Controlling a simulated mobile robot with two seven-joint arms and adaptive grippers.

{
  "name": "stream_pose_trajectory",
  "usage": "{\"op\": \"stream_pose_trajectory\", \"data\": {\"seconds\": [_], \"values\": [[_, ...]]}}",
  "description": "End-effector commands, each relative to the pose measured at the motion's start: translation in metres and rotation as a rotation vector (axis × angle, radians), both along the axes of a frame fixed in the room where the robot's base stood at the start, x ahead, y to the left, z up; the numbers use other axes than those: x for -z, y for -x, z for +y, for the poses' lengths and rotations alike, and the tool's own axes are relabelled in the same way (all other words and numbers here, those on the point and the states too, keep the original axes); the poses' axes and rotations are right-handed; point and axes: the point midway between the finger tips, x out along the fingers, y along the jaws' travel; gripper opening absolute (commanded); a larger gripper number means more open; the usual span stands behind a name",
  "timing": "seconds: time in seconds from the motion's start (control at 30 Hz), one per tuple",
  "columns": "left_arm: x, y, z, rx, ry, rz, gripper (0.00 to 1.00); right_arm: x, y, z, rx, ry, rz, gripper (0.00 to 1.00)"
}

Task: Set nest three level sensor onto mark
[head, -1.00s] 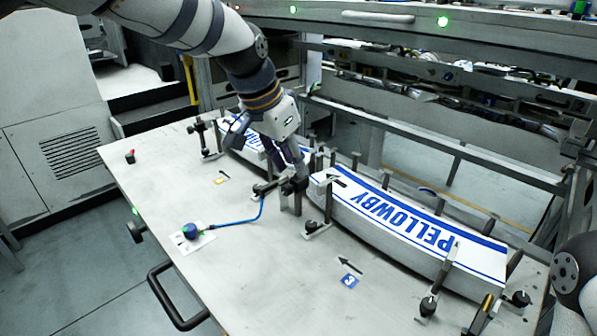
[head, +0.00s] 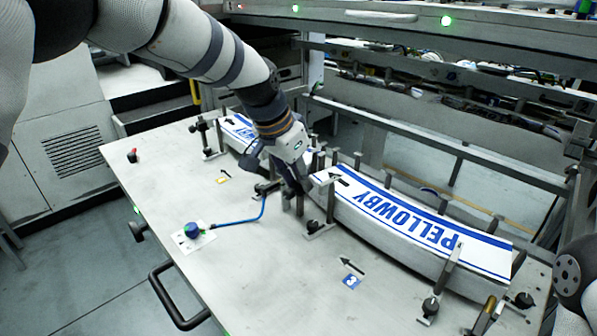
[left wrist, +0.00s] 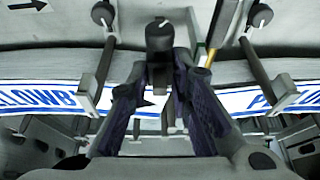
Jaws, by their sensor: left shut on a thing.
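My left gripper (head: 301,190) is between the two label stacks, shut on a dark upright piece (left wrist: 160,38) that I take to be the level sensor. In the left wrist view its fingers (left wrist: 163,85) close from both sides on this piece. The near label stack (head: 400,222), white and blue with "PELLOWBY", lies right of the gripper; the far stack (head: 236,130) is behind it. A blue number plate (head: 351,282), apparently 3, and a black arrow (head: 351,265) are on the table. The mark under the gripper cannot be made out. My right gripper is out of view.
A blue-topped sensor (head: 192,230) on a white pad has a blue cable running toward the posts. Clamp posts with dark knobs (head: 430,305) line the stacks. A yellow plate (head: 222,180) lies further back.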

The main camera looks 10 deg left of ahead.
Motion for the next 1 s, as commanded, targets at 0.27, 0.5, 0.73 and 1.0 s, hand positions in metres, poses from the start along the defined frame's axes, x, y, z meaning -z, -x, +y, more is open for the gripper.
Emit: {"op": "stream_pose_trajectory", "data": {"seconds": [0.27,0.5,0.73,1.0], "values": [[0.0,0.001,0.0,0.0,-0.001,0.001,0.28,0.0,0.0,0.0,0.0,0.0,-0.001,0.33],[-0.001,0.0,0.0,0.0,-0.001,0.001,0.28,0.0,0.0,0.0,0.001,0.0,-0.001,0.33],[-0.036,0.011,0.008,-0.001,0.0,-0.006,0.28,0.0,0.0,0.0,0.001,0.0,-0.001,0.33],[-0.097,0.033,0.022,0.0,0.0,-0.001,0.28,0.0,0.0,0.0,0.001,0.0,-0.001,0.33]]}}
